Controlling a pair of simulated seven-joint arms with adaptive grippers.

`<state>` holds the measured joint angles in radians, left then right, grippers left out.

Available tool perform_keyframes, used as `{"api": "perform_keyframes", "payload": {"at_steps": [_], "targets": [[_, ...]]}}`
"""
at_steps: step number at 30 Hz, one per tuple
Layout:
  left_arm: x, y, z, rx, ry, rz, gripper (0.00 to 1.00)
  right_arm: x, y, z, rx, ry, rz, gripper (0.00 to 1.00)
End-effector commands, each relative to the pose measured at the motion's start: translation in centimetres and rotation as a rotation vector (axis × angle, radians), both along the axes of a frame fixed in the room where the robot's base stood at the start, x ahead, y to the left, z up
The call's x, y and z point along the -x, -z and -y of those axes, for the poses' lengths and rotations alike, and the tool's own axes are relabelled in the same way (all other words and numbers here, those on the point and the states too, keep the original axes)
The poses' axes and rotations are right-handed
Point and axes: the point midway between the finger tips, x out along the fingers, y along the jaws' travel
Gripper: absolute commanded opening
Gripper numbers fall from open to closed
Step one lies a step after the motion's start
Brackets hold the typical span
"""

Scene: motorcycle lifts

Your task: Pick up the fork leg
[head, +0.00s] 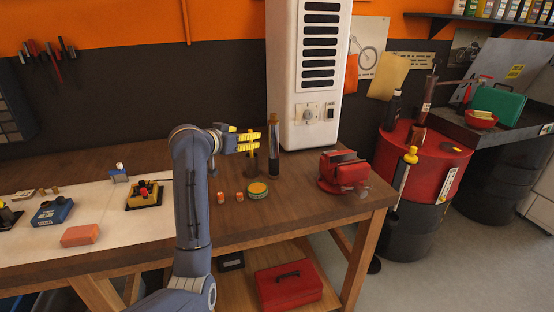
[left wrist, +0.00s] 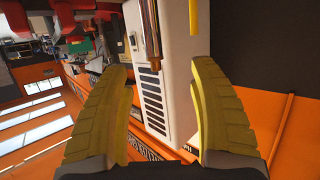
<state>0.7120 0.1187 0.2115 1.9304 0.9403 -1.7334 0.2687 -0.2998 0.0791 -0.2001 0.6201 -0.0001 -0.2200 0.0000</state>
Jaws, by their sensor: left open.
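The fork leg (head: 273,150) appears to be the tall upright piece on the workbench, with a dark lower body and a slim bronze upper tube. My left gripper (head: 257,140) is open, its yellow fingers pointing right, just left of the leg at about the height of its upper part. In the left wrist view a copper-coloured tube, likely the fork leg (left wrist: 149,35), shows beyond and between the open fingers of my left gripper (left wrist: 163,85). No contact is visible. My right gripper is in neither view.
A white cabinet (head: 289,75) stands close behind the leg. A red vise (head: 343,173) is to its right. A round tin (head: 258,190) and two small orange cans lie in front. A dark olive upright object (head: 253,166) stands below the fingers.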

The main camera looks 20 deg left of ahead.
Motion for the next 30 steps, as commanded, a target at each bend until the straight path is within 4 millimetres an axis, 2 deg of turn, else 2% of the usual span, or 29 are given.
{"api": "perform_keyframes", "payload": {"at_steps": [1, 5, 21, 30], "targets": [[0.0, -0.2, 0.7, 0.008, 0.004, 0.000, 0.61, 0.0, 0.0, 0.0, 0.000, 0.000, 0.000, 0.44], [-0.8, -0.1, 1.6, 0.018, 0.006, -0.003, 0.61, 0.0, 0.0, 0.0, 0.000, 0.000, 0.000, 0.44], [-9.1, 2.6, 3.4, 0.018, 0.006, -0.004, 0.61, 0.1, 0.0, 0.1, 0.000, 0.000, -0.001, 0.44], [-11.2, 3.2, 3.8, 0.017, 0.005, -0.002, 0.61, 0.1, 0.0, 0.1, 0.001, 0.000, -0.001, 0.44]]}}
